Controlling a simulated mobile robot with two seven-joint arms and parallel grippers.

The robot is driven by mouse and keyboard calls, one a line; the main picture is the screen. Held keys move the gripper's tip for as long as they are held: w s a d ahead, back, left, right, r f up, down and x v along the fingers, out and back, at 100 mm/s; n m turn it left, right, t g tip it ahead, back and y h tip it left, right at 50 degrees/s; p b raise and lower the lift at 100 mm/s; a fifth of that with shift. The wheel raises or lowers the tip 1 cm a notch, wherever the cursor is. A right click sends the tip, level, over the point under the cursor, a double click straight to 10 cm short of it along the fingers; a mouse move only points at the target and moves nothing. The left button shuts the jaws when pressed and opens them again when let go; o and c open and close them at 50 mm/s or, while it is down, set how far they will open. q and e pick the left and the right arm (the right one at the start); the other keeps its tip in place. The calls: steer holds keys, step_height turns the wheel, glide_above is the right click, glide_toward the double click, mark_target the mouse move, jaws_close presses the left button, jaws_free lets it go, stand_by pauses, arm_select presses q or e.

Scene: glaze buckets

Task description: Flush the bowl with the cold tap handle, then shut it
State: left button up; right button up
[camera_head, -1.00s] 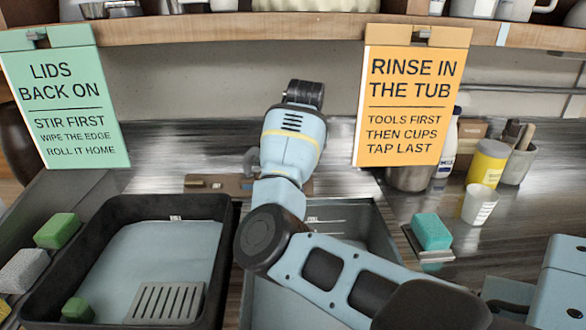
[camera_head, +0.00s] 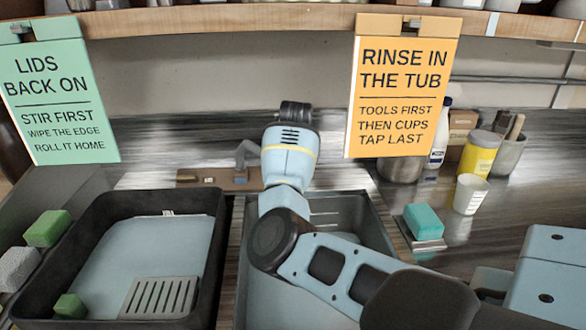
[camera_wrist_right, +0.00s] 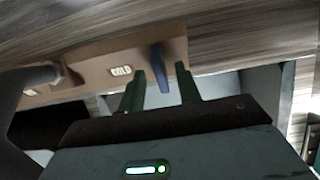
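The cold tap handle is a dark blue lever (camera_wrist_right: 160,68) in the right wrist view, beside a COLD label (camera_wrist_right: 121,71) on a brown tap plate (camera_wrist_right: 85,68). My right gripper (camera_wrist_right: 160,88) is open, with one dark finger on each side of the lever and visible gaps; I cannot tell whether either touches. In the head view the plate (camera_head: 190,178) and grey spout (camera_head: 246,155) show left of my right wrist, which hides the gripper and lever. The grey basin (camera_head: 372,222) lies below, partly hidden by my arm. No running water is visible. My left gripper is out of view.
A black tray (camera_head: 215,262) with a slotted grate (camera_head: 160,297) stands left. Right of the basin are a teal sponge (camera_head: 424,221), a white cup (camera_head: 470,194) and a yellow tin (camera_head: 480,155). Two signs (camera_head: 405,90) hang from the shelf (camera_head: 220,20).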

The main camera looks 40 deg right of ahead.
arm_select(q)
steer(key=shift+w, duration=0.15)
arm_select(e)
steer(key=c, duration=0.7)
jaws_close()
